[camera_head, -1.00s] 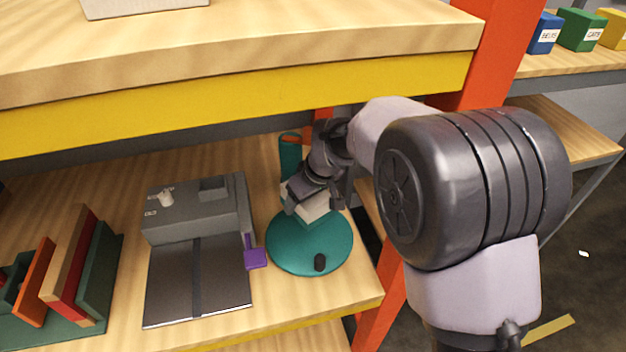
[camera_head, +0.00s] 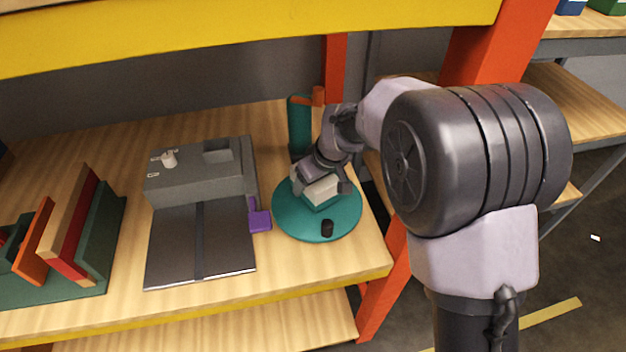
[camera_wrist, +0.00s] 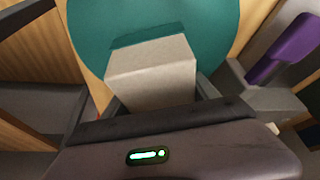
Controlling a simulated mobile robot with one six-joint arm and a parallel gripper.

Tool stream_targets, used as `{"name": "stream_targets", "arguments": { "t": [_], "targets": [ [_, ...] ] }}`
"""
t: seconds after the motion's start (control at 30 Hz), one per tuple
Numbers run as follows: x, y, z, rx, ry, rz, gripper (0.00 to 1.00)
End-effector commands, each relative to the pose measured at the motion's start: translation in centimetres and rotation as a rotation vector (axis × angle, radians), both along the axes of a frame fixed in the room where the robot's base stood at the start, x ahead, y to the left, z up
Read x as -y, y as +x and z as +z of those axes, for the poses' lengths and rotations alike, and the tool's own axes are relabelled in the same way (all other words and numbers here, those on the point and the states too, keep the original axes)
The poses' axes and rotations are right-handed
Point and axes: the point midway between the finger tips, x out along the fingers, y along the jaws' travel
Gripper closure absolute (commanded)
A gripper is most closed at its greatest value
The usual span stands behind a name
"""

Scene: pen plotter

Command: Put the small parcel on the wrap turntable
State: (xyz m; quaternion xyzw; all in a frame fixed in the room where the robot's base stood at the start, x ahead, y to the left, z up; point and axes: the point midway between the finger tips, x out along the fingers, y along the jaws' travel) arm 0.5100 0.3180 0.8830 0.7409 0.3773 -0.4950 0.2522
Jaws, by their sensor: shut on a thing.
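The small parcel is a pale box (camera_head: 322,190) at the teal wrap turntable (camera_head: 290,222), in the head view. My gripper (camera_head: 320,187) is shut on it, with a finger on either side. In the wrist view the parcel (camera_wrist: 152,75) is between the jaws, in front of the teal disc (camera_wrist: 95,25). I cannot tell whether the parcel's underside touches the disc.
A grey machine (camera_head: 200,185) with a dark plate and a purple lever (camera_head: 260,220) stands left of the turntable. A teal post (camera_head: 299,122) rises behind it. An orange upright (camera_head: 385,285) is at the right. A yellow-edged shelf (camera_head: 250,32) hangs above.

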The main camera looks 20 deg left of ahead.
Motion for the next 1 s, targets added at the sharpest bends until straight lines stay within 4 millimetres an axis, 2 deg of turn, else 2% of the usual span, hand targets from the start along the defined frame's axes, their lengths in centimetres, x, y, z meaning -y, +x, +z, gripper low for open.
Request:
{"name": "stream_targets", "arguments": {
  "t": [0.63, 0.67, 0.77, 0.8, 1.0],
  "targets": [
    [0.0, 0.0, -1.2, 0.001, 0.001, 0.0, 0.97],
    [0.0, 0.0, -1.2, 0.001, 0.001, 0.0, 0.3],
    [0.0, 0.0, -1.1, 0.001, 0.001, 0.0, 0.1],
    [0.0, 0.0, -1.1, 0.001, 0.001, 0.0, 0.07],
    [0.0, 0.0, -1.1, 0.0, 0.0, 0.0, 0.07]
  ]
}}
